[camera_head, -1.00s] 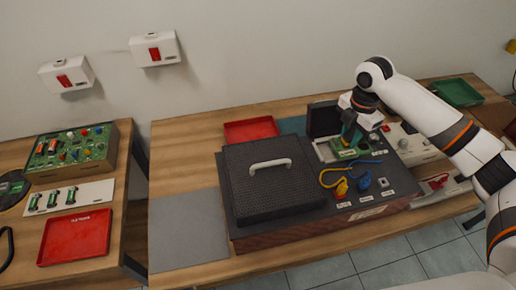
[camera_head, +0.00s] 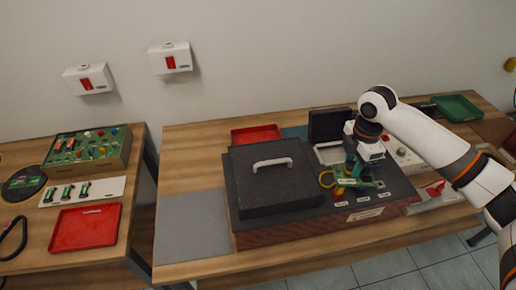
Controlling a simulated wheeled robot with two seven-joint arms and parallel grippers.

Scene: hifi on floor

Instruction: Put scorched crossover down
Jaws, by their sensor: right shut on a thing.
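My right gripper (camera_head: 364,172) reaches down over the front right part of the dark hifi box (camera_head: 385,196). It is shut on a green circuit board (camera_head: 352,182), the crossover, which shows on both sides of the fingers. Scorch marks are too small to make out. The board is above the yellow and blue leads and hides part of them; I cannot tell whether it touches them. Behind it is an open compartment (camera_head: 330,153) with a pale frame and a raised dark lid (camera_head: 330,124). My left gripper is not in view.
A black grille cover with a white handle (camera_head: 272,163) lies on the hifi box. Red trays stand behind it (camera_head: 256,134) and on the left table (camera_head: 86,228); a green tray (camera_head: 457,107) is at back right. A grey mat (camera_head: 193,222) is bare.

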